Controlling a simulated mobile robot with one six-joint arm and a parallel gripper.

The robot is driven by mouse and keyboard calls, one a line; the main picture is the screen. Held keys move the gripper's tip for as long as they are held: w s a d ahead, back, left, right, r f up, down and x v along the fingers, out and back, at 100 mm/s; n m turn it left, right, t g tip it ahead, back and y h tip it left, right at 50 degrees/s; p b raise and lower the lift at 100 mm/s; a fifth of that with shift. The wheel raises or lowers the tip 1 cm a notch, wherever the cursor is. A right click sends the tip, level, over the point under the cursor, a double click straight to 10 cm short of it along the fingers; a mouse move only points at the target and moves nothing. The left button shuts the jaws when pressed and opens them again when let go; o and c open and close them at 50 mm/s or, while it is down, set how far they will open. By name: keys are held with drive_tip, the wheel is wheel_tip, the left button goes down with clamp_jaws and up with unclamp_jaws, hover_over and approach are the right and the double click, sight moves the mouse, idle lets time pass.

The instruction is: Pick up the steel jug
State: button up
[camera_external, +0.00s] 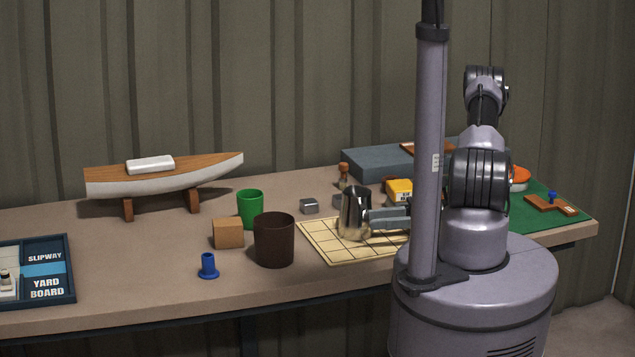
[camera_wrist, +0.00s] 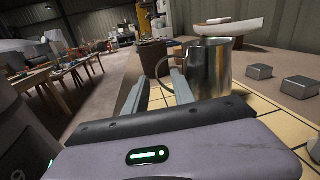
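The steel jug (camera_external: 353,213) stands upright on the cream gridded mat (camera_external: 325,246). In the wrist view the jug (camera_wrist: 210,70) is just beyond my fingers, with its handle (camera_wrist: 159,71) on the left side. My gripper (camera_external: 376,216) is level with the jug, at its right side in the external view. In the wrist view my gripper (camera_wrist: 160,84) is open, its two fingers apart with the handle between or just ahead of their tips. I cannot tell whether a finger touches the jug.
A dark brown cup (camera_external: 274,240), green cup (camera_external: 250,209), wooden block (camera_external: 228,233) and blue peg-like piece (camera_external: 208,266) stand left of the mat. Small grey blocks (camera_external: 309,206) and a yellow box (camera_external: 399,192) are close behind. A model boat (camera_external: 165,176) stands further left.

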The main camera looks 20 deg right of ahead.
sight(364, 221)
drive_tip(key=a, duration=0.2)
drive_tip(key=a+b, duration=0.2)
drive_tip(key=a, duration=0.1)
drive_tip(key=shift+w+a, duration=0.25)
drive_tip(key=shift+a, duration=0.1)
drive_tip(key=shift+w+a+r, duration=0.1)
drive_tip(key=shift+a, duration=0.3)
clamp_jaws()
idle(0.6)
